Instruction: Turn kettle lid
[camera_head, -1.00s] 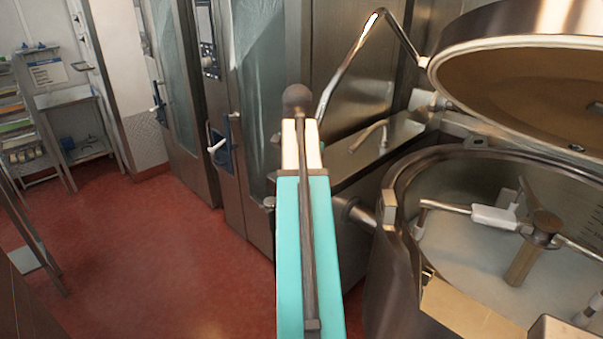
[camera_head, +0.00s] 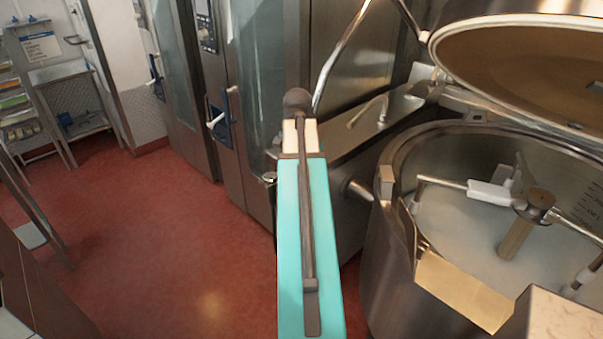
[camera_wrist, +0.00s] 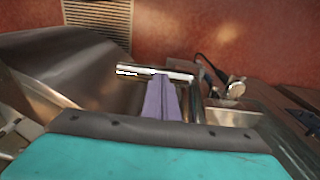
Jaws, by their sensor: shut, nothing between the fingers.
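The kettle lid (camera_head: 520,65) stands tilted open at the upper right of the head view, its tan underside showing and its top cut off. The round steel kettle (camera_head: 385,270) is below it, with a mixing arm (camera_head: 535,207) inside over a pale bottom. My gripper (camera_wrist: 163,80) shows in the wrist view as purple fingers, closed together and empty. The fingertips are at a bright metal bar (camera_wrist: 185,75) in that view; I cannot tell whether they touch. In the head view my teal arm stands left of the kettle, and the gripper is not visible.
Steel ovens with glass doors (camera_head: 262,75) stand behind my arm. A bent steel pipe (camera_head: 340,55) rises beside the lid. A shelf rack (camera_head: 80,110) is at the far left. The red floor (camera_head: 180,240) between is open.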

